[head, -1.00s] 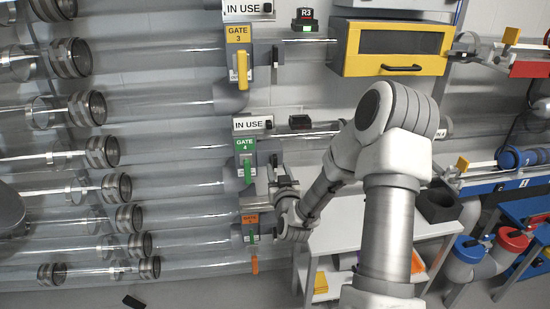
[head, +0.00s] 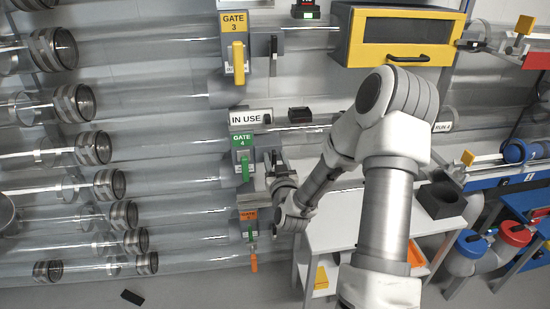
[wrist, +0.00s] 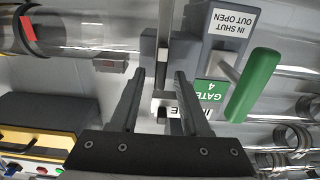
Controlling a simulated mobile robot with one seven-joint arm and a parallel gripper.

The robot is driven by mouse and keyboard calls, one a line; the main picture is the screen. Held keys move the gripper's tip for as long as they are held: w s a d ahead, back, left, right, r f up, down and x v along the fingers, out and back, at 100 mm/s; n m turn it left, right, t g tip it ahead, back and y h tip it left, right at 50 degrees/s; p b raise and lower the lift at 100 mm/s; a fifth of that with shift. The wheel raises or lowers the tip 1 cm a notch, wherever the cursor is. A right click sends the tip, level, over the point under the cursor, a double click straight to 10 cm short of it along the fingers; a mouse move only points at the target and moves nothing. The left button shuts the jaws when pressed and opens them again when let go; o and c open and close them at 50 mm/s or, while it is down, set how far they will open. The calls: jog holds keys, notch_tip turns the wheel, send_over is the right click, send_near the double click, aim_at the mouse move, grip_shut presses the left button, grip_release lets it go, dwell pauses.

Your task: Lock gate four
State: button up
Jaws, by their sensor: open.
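Gate four (head: 243,155) is a grey housing with a green "GATE 4" label and a hanging green handle (head: 245,167). In the wrist view the green handle (wrist: 252,86) is at the right, beside a plate (wrist: 232,25) reading "IN SHUT OUT OPEN". An "IN USE" sign (head: 250,118) sits above the gate in the head view. My gripper (wrist: 158,75) is open, with nothing visibly gripped. Its fingers lie left of the gate housing in the wrist view, around narrow grey hardware whose contact I cannot tell. In the head view my gripper (head: 276,172) is just right of the gate.
Gate three (head: 235,50), with a yellow handle, is above. An orange-labelled gate (head: 249,226) is just below my gripper. Clear tubes with metal collars fill the left. A yellow cabinet (head: 400,38) is upper right, and a white table (head: 365,225) stands below my arm.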

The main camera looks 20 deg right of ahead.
grip_shut()
dwell(1.4)
